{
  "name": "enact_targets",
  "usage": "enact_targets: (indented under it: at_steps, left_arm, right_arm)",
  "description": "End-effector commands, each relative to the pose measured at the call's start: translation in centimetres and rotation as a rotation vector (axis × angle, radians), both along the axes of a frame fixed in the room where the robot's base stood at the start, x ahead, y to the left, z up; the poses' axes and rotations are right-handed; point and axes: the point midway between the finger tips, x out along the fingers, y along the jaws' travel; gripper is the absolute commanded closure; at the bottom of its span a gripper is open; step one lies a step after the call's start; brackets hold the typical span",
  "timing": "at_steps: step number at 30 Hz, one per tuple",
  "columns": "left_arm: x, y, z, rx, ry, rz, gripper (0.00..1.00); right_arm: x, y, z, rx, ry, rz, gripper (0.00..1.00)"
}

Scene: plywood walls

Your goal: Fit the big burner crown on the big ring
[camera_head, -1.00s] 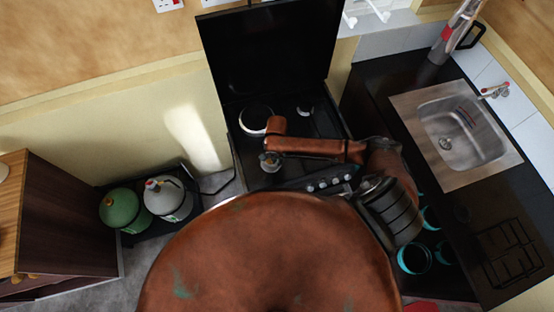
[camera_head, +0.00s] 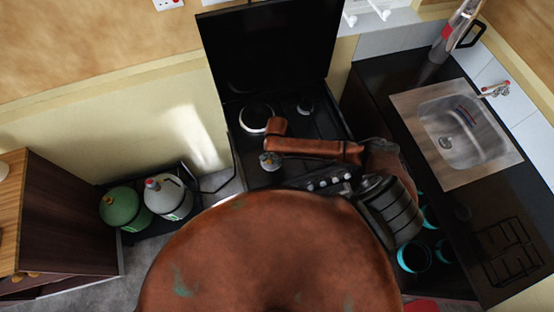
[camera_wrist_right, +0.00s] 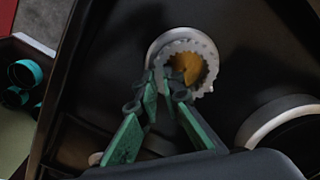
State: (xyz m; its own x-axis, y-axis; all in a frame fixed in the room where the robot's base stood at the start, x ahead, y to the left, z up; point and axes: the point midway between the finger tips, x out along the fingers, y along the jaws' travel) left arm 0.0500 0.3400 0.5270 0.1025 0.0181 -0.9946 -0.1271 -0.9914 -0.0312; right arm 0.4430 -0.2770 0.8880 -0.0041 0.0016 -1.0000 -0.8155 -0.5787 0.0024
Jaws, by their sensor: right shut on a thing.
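The big burner crown (camera_wrist_right: 208,82) is a grey toothed ring with an orange-brown middle showing through it. In the right wrist view my right gripper (camera_wrist_right: 162,88) has its green fingers shut on the crown's near edge. A pale ring (camera_wrist_right: 160,44) shows around and behind the crown, which looks slightly off-centre; I cannot tell whether they touch. Another pale ring (camera_wrist_right: 262,120) is partly cut off at the right. The head view shows a large pale ring (camera_head: 243,120) at the hob's back left. My left gripper is not in view.
The black hob has a raised lid (camera_head: 265,50) behind it and knobs (camera_head: 328,179) in front. A smaller burner (camera_head: 305,106) is at the back right. A sink (camera_head: 462,135) and pan support (camera_head: 510,250) are on the right counter. Gas bottles (camera_head: 122,208) stand at left.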

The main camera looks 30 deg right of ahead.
Motion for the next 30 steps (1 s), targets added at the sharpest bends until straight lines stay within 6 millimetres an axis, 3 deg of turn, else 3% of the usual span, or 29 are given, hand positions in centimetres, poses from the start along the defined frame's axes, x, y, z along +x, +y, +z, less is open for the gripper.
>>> enact_targets:
  at_steps: [4,5,13,23,30]
  left_arm:
    - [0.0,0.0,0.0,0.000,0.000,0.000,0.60]
    - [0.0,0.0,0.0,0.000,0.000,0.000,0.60]
    - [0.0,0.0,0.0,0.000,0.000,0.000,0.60]
    - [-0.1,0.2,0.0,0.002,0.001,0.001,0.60]
    - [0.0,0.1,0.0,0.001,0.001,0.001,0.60]
  right_arm:
    - [0.0,0.0,-0.2,0.000,0.000,0.000,1.00]
    - [0.0,0.0,-0.2,0.001,-0.001,0.000,0.91]
    - [0.0,0.0,-0.2,0.000,0.000,0.000,0.73]
    - [0.0,0.0,0.0,0.001,0.001,0.000,0.72]
    - [0.1,0.0,3.4,0.001,-0.003,0.000,0.72]
